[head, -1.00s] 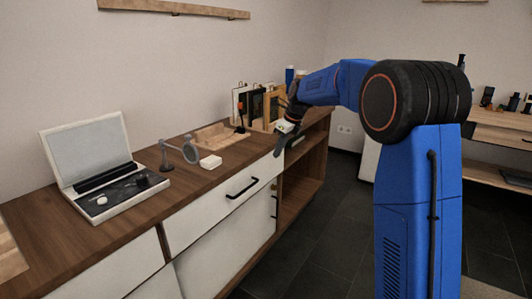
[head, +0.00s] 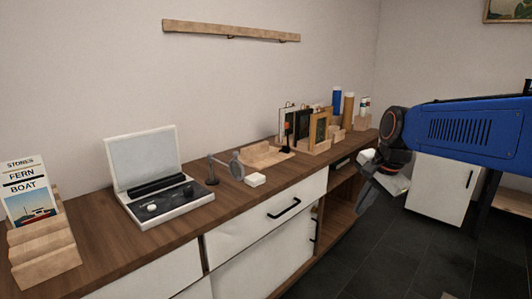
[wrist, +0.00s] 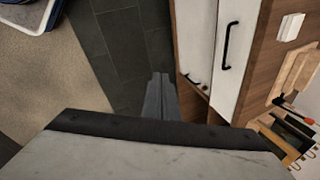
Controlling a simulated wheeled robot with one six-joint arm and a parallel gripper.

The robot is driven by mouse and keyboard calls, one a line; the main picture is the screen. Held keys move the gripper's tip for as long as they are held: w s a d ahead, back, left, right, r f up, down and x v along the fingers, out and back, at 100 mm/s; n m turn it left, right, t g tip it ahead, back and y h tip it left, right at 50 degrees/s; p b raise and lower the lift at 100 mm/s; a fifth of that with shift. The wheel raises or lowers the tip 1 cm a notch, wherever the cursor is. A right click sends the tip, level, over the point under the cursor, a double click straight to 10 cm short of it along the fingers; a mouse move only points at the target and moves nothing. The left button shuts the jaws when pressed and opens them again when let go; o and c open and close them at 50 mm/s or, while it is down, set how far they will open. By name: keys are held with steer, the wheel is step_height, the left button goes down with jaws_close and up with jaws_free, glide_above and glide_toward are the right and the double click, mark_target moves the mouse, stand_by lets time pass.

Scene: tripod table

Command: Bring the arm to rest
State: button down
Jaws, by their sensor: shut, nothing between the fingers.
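My gripper (head: 366,195) hangs at the end of my blue arm, right of the sideboard's front in the head view. Its fingers point down and slightly left, with dark floor behind them. In the wrist view the two fingers (wrist: 161,85) lie together, shut and empty, over the dark floor tiles. Nothing touches them in either view.
The wooden sideboard (head: 225,213) carries an open case (head: 160,200), a magnifier on a stand (head: 236,166), a white block (head: 255,180), framed pieces (head: 318,130) and a stepped card holder (head: 45,258). Shelves open at its right end.

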steer(key=s+d+f+n, duration=0.1)
steer(key=s+f+n, duration=0.2)
steer(key=s, duration=0.4)
steer(key=s+d+f+n+h, duration=0.1)
steer(key=s+f+n, duration=0.2)
steer(key=s+n, duration=0.2)
steer(key=s+d+f+n, duration=0.1)
steer(key=s+f+n, duration=0.3)
steer(key=s, duration=0.7)
steer(key=shift+s+n+t, duration=0.15)
steer(key=shift+n+t, duration=0.15)
steer(key=shift+t, duration=0.1)
steer(key=shift+d, duration=0.1)
